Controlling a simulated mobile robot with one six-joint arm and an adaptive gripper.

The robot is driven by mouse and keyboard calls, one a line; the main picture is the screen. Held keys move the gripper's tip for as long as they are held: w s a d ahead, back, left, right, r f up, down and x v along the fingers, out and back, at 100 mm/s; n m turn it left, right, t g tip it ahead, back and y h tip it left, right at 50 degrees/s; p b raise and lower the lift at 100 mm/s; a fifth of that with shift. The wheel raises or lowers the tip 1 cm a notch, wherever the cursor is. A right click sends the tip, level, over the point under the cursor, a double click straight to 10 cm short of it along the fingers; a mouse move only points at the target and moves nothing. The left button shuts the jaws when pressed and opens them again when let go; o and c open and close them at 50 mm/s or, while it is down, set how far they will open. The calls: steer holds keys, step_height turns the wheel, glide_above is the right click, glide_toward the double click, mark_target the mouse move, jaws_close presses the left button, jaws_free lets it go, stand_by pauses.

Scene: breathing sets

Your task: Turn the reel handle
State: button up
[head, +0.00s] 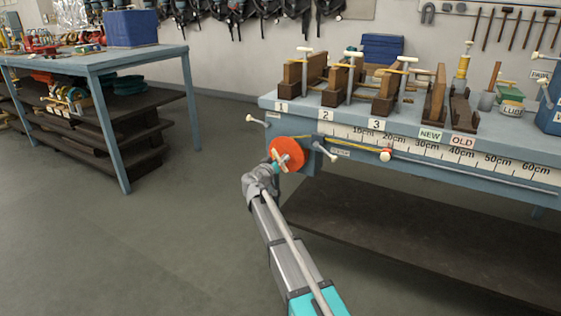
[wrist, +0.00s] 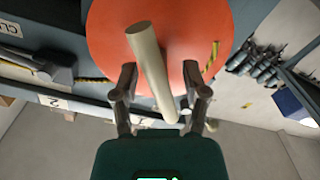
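The reel is an orange disc (head: 287,151) on the left end of the blue bench, and it fills the top of the wrist view (wrist: 200,35). Its handle, a cream rod (head: 282,161), sticks out from the disc. In the wrist view the handle (wrist: 150,65) runs at a slant between the fingers of my gripper (wrist: 159,76). The fingers are open, one on each side of the handle, with visible gaps. The fingertips are close to the disc face. In the head view my gripper (head: 275,168) is small and partly hidden by my wrist.
A grey lever (head: 325,152) sits just right of the reel. A yellow cord runs along the bench front to a red-and-white piece (head: 385,155) by the ruler strip. Wooden clamps (head: 303,70) stand on the bench top. The floor to the left is clear.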

jaws_close()
stand_by(1.4)
steer(key=shift+o, duration=0.3)
jaws_free()
steer(key=shift+s, duration=0.15)
steer(key=v, duration=1.1)
steer(key=shift+s+a, duration=0.25)
steer(key=shift+s, duration=0.1)
steer(key=shift+c, duration=0.3)
